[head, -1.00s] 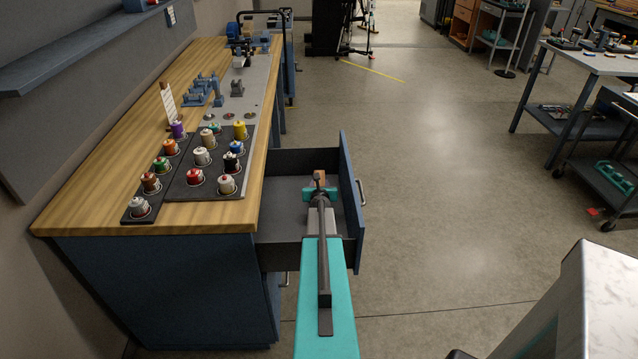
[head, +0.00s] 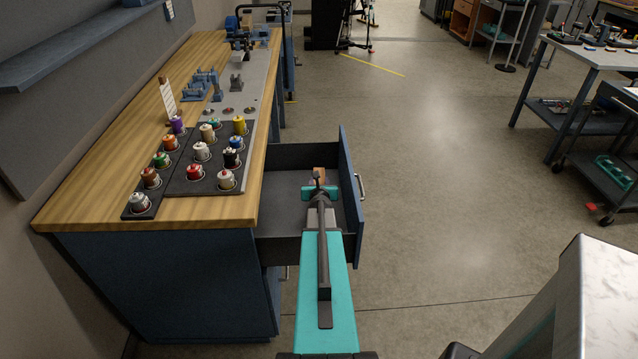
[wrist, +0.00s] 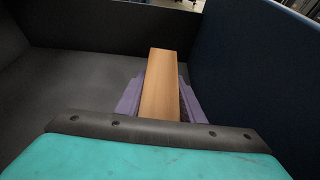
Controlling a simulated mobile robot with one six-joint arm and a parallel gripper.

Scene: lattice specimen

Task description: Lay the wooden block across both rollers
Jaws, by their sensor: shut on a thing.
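The wooden block (wrist: 160,84) is a long tan bar between the two purple fingers of my gripper (wrist: 161,92) in the wrist view. My gripper is shut on it. In the head view my gripper (head: 319,187) is inside the open drawer, and the block's end (head: 319,174) shows just beyond it. I cannot tell whether the block touches the drawer floor. Blue fixtures (head: 200,84) stand on the workbench at the upper left; they are too small for me to tell whether they carry the rollers.
The open drawer (head: 283,210) has a blue front (head: 350,200) close to the right of my arm. The wooden workbench (head: 100,195) is to the left, with a dark rack of several coloured caps (head: 202,170) near its front. Open floor (head: 440,190) lies to the right.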

